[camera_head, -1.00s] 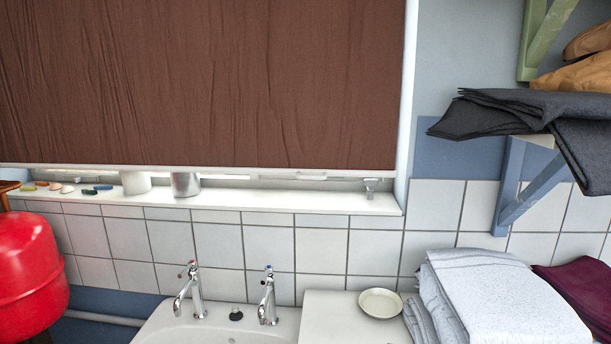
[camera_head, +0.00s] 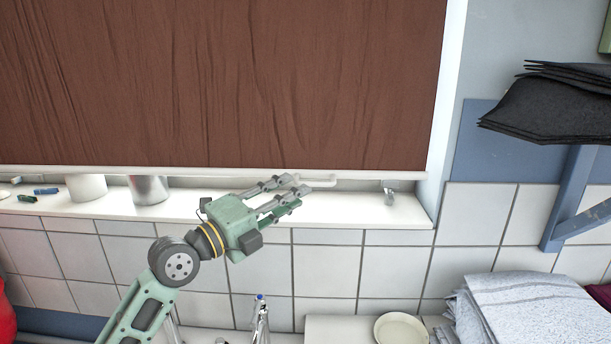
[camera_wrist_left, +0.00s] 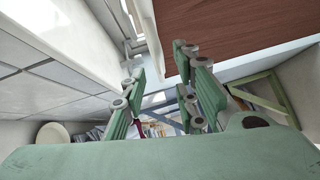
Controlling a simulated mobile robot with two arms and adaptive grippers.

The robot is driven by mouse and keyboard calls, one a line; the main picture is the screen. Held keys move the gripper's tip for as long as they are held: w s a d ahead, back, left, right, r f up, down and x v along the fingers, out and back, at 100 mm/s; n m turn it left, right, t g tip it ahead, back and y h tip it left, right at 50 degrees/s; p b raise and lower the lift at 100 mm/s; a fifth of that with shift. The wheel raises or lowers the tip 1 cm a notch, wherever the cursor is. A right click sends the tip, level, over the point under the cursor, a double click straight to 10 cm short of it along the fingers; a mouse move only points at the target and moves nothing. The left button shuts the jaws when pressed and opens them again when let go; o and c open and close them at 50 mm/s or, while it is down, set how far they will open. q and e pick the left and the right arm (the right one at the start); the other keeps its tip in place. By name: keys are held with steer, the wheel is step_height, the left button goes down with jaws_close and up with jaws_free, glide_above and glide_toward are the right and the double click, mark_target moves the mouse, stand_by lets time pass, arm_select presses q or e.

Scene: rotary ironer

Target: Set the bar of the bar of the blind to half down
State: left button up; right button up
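The brown blind (camera_head: 220,80) is pulled far down over the window, with the white bar (camera_head: 130,169) along its lower edge just above the sill. A small pale handle (camera_head: 322,180) hangs under the bar, right of its middle. My left gripper (camera_head: 298,190) is in front of the sill beside this handle, fingers pointing right. In the left wrist view its fingers (camera_wrist_left: 163,88) are spread with a gap and nothing between them. The brown blind (camera_wrist_left: 225,35) is at upper right there. I cannot tell whether a fingertip touches the handle. My right gripper is not in view.
The white sill (camera_head: 345,208) holds a white cup (camera_head: 86,188), a metal cup (camera_head: 148,190) and a window catch (camera_head: 389,197). A tap (camera_head: 261,318), a dish (camera_head: 401,330) and folded towels (camera_head: 530,305) are below. A shelf bracket (camera_head: 577,205) stands at right.

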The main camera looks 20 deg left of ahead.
mark_target(314, 184)
arm_select(q)
steer(key=p+x, duration=0.3)
steer(key=x, duration=0.3)
steer(key=shift+d+r, duration=0.15)
steer(key=shift+w+d, duration=0.15)
steer(key=shift+w, duration=0.25)
steer(key=shift+c, duration=1.4)
jaws_close()
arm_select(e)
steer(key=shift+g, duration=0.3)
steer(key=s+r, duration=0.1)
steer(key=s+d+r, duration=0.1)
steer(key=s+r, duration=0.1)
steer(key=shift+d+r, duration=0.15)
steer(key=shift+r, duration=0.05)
